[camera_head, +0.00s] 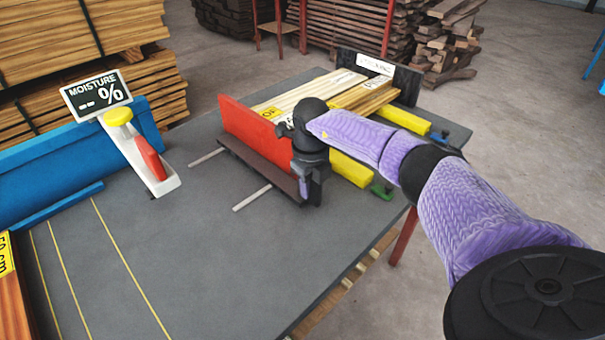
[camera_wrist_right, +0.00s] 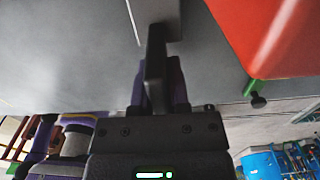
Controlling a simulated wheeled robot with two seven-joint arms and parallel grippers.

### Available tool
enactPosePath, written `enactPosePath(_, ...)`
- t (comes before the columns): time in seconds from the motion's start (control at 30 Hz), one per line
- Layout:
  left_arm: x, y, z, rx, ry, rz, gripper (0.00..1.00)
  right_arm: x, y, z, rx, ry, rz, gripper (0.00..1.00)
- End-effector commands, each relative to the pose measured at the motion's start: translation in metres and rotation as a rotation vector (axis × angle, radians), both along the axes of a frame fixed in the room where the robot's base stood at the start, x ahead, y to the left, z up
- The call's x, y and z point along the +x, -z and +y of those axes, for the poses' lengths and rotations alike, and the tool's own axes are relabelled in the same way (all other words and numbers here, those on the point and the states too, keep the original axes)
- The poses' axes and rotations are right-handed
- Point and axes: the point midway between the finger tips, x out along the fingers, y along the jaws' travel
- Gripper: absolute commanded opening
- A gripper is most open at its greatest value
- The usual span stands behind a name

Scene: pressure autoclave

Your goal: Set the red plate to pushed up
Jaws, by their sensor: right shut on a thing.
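The red plate (camera_head: 250,135) stands upright on the grey table, against the left end of a stack of boards. A dark bar (camera_head: 250,166) runs along its near-left face. My right gripper (camera_head: 308,190) points down at the right end of this bar. In the right wrist view the fingers (camera_wrist_right: 160,90) are closed around a dark edge-on piece (camera_wrist_right: 156,55), which looks like the bar. The red plate (camera_wrist_right: 270,35) fills the upper right there. My wrist hides the plate's right end in the head view. My left gripper is not in view.
Two thin pale rails (camera_head: 252,198) lie on the table near the bar. Boards (camera_head: 310,90) lie between the plate and a black stop (camera_head: 385,72), over yellow supports (camera_head: 350,170). A moisture meter (camera_head: 140,150) and blue fence (camera_head: 60,165) stand left. The table's front is clear.

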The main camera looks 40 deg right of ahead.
Motion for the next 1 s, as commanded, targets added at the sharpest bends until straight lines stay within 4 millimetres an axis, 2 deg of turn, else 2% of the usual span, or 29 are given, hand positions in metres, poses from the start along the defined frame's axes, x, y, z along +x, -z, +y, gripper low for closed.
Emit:
enactPosePath(0.17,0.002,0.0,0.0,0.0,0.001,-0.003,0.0,0.0,-0.001,0.0,-0.001,0.001,-0.001,0.0)
enactPosePath(0.2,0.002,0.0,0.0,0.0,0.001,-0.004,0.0,0.0,-0.001,0.0,-0.001,0.001,-0.001,0.27)
enactPosePath(0.33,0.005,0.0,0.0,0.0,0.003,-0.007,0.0,0.0,-0.001,0.001,0.0,0.0,-0.001,0.54)
enactPosePath(0.57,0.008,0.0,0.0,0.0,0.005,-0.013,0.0,0.0,0.0,0.001,0.0,0.0,0.0,0.56)
enactPosePath(0.67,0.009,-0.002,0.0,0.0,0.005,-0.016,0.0,0.0,-0.007,0.001,0.0,0.0,-0.002,0.56)
enactPosePath(0.9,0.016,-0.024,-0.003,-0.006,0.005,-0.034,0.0,0.001,-0.068,0.0,-0.001,0.0,-0.006,0.56)
enactPosePath(1.0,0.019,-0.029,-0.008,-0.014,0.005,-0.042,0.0,0.001,-0.087,0.0,-0.001,0.0,-0.004,0.56)
